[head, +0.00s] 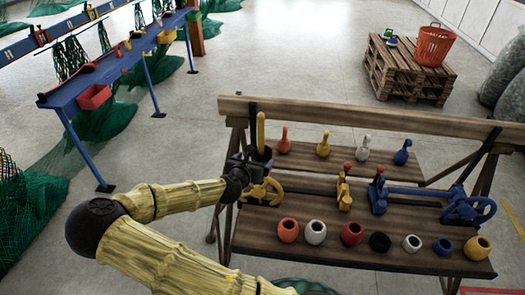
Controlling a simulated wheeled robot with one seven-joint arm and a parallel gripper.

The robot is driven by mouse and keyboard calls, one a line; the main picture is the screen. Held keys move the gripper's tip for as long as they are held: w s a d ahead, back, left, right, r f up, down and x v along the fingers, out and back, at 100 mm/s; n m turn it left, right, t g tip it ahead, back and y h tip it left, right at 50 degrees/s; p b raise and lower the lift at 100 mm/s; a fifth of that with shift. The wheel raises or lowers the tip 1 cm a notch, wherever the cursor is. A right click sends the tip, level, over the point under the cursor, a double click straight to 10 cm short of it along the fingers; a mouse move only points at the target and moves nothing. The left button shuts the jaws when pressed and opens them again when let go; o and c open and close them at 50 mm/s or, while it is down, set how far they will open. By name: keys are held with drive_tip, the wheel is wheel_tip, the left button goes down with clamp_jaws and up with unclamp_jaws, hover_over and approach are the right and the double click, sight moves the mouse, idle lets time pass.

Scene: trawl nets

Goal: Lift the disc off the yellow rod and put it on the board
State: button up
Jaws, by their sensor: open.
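A yellow rod (261,128) stands upright at the left end of the wooden workbench. My gripper (257,150) is dark and sits at the rod's lower visible part, with its jaws open. Dark finger parts show beside and in front of the rod. I cannot make out the disc; the gripper covers that area, and dark parts there blend together. The wooden board surface (300,253) of the bench lies in front of the gripper.
A yellow handwheel (262,192) is just below my gripper. Several coloured pots, including a red one (352,234), line the front board. Pin-shaped pieces, including a white one (363,148), stand behind. A blue handwheel (468,208) is at the right.

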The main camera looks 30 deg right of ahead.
sight(261, 152)
drive_tip(key=p+x, duration=0.1)
drive_tip(key=x, duration=0.9)
drive_tip(key=shift+w+d+p, duration=0.1)
drive_tip(key=shift+p, duration=0.25)
drive_tip(key=c, duration=1.1)
drive_tip(key=shift+r, duration=0.1)
